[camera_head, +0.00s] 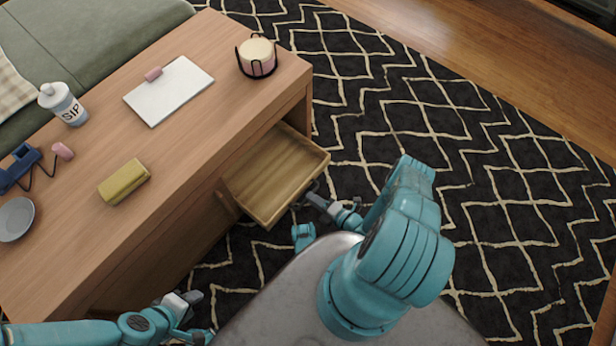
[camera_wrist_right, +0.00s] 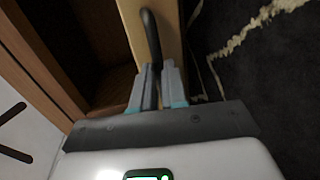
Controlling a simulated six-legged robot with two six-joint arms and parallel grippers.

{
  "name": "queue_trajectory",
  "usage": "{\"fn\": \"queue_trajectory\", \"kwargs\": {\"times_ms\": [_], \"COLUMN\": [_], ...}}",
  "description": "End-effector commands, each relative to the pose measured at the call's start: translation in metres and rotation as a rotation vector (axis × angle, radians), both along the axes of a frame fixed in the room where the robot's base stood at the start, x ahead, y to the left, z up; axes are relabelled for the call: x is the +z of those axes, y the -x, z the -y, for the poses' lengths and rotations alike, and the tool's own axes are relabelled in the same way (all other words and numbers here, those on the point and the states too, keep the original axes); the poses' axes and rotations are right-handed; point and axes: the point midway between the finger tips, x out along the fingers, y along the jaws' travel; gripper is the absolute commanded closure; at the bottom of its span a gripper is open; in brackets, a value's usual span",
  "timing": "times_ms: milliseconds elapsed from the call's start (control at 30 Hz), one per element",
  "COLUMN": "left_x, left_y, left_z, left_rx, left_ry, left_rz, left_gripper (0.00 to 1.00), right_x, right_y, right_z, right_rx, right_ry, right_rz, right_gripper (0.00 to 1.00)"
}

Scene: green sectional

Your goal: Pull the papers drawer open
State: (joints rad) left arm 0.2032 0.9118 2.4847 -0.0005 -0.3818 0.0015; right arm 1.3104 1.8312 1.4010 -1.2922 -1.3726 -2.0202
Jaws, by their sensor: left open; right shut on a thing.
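The wooden drawer (camera_head: 268,176) stands pulled out from the front of the desk (camera_head: 175,185), and its inside looks empty. My right gripper (camera_head: 316,201) is at the drawer's front face. In the right wrist view my right gripper (camera_wrist_right: 160,85) is shut on the dark bar handle (camera_wrist_right: 151,45) of the drawer front (camera_wrist_right: 172,25). In the head view the handle is mostly hidden by the gripper and the drawer front. My left gripper (camera_head: 192,312) is open and empty, low beside the desk's near side, away from the drawer.
On the desktop are a white notepad (camera_head: 170,92), a candle in a black holder (camera_head: 257,58), a yellow case (camera_head: 124,181), a SIP bottle (camera_head: 63,104), a grey bowl (camera_head: 15,219) and a blue object (camera_head: 20,167). The patterned rug (camera_head: 450,130) is clear at right.

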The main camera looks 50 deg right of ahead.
Motion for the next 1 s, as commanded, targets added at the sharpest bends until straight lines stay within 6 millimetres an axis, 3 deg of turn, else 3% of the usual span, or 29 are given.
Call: {"fn": "queue_trajectory", "kwargs": {"times_ms": [333, 767, 800, 867, 1000], "left_x": [0.004, 0.004, 0.004, 0.004, 0.004], "left_y": [0.003, 0.003, 0.003, 0.003, 0.003], "left_z": [0.001, 0.001, 0.001, 0.001, 0.001], "left_rx": [-0.001, -0.001, -0.001, -0.002, -0.002], "left_ry": [0.002, 0.002, 0.002, 0.002, 0.002], "left_rz": [-0.01, -0.011, -0.011, -0.011, -0.011], "left_gripper": [0.57, 0.57, 0.57, 0.57, 0.57], "right_x": [-0.001, -0.001, -0.001, 0.0, 0.0], "right_y": [0.037, 0.044, 0.044, 0.044, 0.043], "right_z": [0.003, 0.001, 0.001, 0.001, 0.0], "right_rx": [-0.004, -0.004, -0.005, -0.004, -0.003], "right_ry": [0.001, 0.003, 0.002, 0.002, 0.002], "right_rz": [-0.004, -0.002, -0.002, -0.002, -0.001], "right_gripper": [1.0, 1.0, 0.84, 0.65, 0.62]}}
